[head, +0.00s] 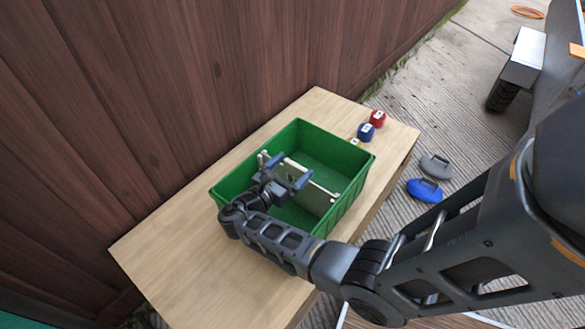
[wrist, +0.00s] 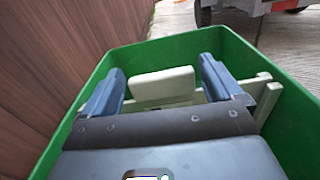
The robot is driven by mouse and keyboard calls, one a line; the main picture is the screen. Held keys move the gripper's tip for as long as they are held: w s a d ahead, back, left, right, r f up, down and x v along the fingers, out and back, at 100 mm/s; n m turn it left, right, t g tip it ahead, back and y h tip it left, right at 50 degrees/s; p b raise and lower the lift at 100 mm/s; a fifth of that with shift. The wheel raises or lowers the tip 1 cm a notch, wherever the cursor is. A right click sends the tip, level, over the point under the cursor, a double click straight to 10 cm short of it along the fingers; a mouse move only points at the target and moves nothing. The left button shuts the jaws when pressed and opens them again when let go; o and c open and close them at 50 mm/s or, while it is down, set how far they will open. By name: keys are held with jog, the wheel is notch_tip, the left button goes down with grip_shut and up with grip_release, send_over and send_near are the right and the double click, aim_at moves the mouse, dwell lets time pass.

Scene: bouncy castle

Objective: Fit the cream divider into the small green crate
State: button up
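The small green crate (head: 345,208) stands on a wooden table; its walls also surround the gripper in the wrist view (wrist: 170,48). The cream divider (head: 318,196) is inside the crate, spanning the middle from the wall by the fence to the opposite wall. I cannot tell whether its ends sit fully in place. My gripper (head: 287,172) is over the divider's middle, with its blue fingers apart. In the wrist view, the divider's raised cream tab (wrist: 162,84) stands between the fingertips (wrist: 162,82), with a small gap on each side. The divider's lower edge is hidden.
A brown wooden fence (head: 200,80) runs close along the table's left side. A grey object (head: 435,167) and a blue object (head: 425,190) lie on the ground at right.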

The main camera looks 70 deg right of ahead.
jog(key=shift+o, duration=0.5)
jog(key=shift+s+a+f+n, duration=0.15)
jog(key=shift+s+f, duration=0.15)
jog(key=shift+f, duration=0.35)
jog(key=shift+s+f+n, duration=0.15)
jog(key=shift+s+f, duration=0.1)
jog(key=shift+f, duration=0.35)
jog(key=shift+r, duration=0.1)
jog(key=shift+r+p, duration=0.25)
jog(key=shift+p, duration=0.1)
notch_tip(320, 180, up, 19)
jog(key=p, duration=1.3)
jog(key=shift+w+r, duration=0.2)
jog(key=shift+w, duration=0.05)
